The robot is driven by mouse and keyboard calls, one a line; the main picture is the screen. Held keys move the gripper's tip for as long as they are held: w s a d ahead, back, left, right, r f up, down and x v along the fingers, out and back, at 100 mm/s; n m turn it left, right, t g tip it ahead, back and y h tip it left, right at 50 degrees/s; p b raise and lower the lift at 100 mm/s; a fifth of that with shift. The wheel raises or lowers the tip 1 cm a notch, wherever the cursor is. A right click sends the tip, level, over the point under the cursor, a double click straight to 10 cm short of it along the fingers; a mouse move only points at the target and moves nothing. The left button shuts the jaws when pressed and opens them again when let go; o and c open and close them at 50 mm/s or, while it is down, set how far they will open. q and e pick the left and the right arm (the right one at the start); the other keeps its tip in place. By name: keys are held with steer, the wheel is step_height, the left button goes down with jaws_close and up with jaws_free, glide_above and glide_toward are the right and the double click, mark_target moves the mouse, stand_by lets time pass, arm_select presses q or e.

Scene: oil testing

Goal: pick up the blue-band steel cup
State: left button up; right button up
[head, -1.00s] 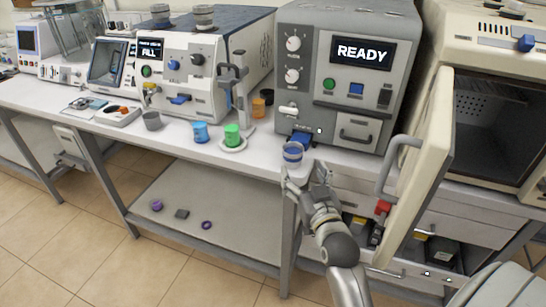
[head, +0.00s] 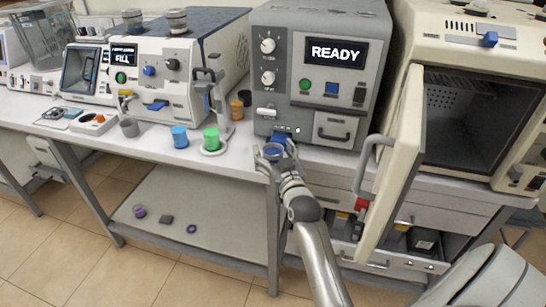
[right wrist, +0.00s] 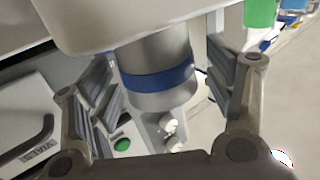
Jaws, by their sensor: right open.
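The steel cup with a blue band (head: 273,150) stands near the front edge of the bench, in front of the grey READY machine. In the right wrist view the cup (right wrist: 160,82) shows its blue band around a grey steel body. My right gripper (head: 279,157) is at the cup. In the right wrist view its open fingers (right wrist: 163,95) lie on either side of the cup, with a visible gap on both sides. The gripper hides part of the cup in the head view. My left gripper is not in view.
The READY machine (head: 318,118) is just behind. The open cream oven door (head: 392,170) stands close on the right.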

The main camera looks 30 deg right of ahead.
steer(key=shift+w+d, duration=0.1)
steer(key=shift+w, duration=0.2)
steer(key=shift+c, duration=0.2)
steer(key=c, duration=0.9)
steer(key=shift+c, duration=1.3)
steer(key=shift+r, duration=0.15)
